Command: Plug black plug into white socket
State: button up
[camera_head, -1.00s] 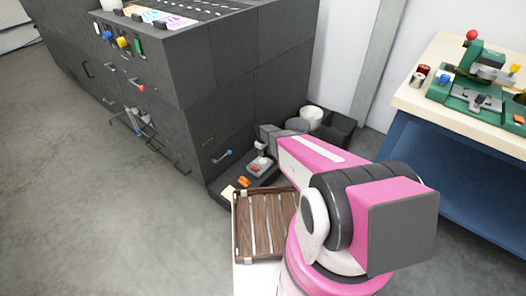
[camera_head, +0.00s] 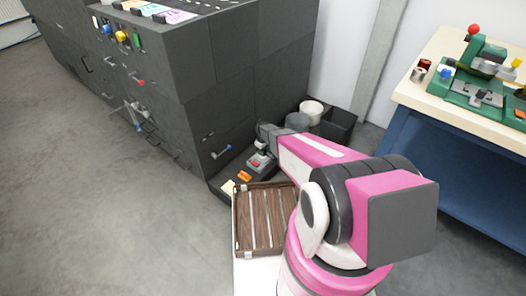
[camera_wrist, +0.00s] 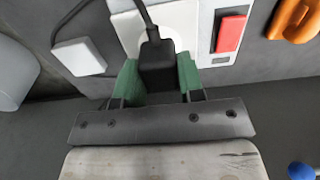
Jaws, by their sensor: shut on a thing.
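In the wrist view, my gripper (camera_wrist: 158,74) has its green fingers on either side of a black plug (camera_wrist: 157,62). It is shut on the plug, and a black cable runs from the plug toward the top of the picture. A white socket (camera_wrist: 180,22) lies directly behind the plug. The plug overlaps the socket's face and hides part of it; I cannot tell whether it touches or is inserted. In the head view, my gripper is small and low by the machine's corner, and the plug cannot be made out.
A white block (camera_wrist: 78,57) with a cable lies left of the socket. A red switch (camera_wrist: 230,33) and an orange handle (camera_wrist: 295,20) are to its right. A wooden slatted tray (camera_head: 240,228) stands close to my arm. A blue-sided workbench (camera_head: 440,170) is at right. Floor at left is clear.

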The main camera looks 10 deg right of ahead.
jog(key=shift+f, duration=0.6)
dwell(0.9)
jog(key=o, duration=0.4)
jog(key=o, duration=1.3)
jog(key=shift+r, duration=0.1)
jog(key=shift+r, duration=3.4)
